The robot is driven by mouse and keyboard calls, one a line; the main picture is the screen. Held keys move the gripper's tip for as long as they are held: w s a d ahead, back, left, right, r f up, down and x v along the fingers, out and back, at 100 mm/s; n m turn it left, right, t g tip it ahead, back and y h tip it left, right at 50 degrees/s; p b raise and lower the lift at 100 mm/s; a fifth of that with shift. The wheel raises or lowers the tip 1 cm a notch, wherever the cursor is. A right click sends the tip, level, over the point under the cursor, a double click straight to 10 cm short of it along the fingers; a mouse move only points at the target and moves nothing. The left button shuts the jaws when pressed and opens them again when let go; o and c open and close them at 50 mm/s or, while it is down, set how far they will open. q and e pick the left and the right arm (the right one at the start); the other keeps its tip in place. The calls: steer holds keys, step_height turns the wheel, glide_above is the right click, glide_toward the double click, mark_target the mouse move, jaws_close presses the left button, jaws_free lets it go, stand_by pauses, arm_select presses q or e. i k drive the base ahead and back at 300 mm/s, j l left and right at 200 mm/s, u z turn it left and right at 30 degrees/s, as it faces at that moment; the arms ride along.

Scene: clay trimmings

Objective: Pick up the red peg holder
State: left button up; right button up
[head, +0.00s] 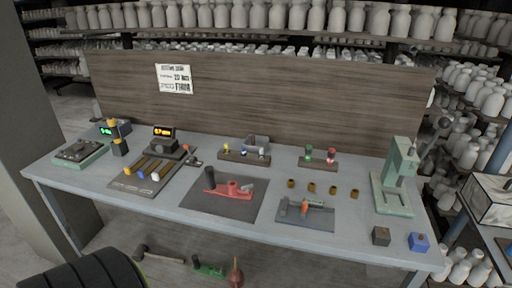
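A red holder-like piece (238,194) lies on a dark mat (225,208) near the middle front of the workbench. It is long and low, with a raised round part near its middle. A dark upright cylinder (209,177) stands at its left end, and a small grey part touches or overlaps its right end. This is the piece that best matches the red peg holder.
A grey tray with an orange-handled tool (314,208) lies to the right, with several small brown cups behind it. A green press (393,180) stands at the right end. A board with yellow-handled tools (150,170) is left. Blue block (419,242) sits front right.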

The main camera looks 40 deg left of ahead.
mark_target(232, 190)
steer(key=u, duration=1.6)
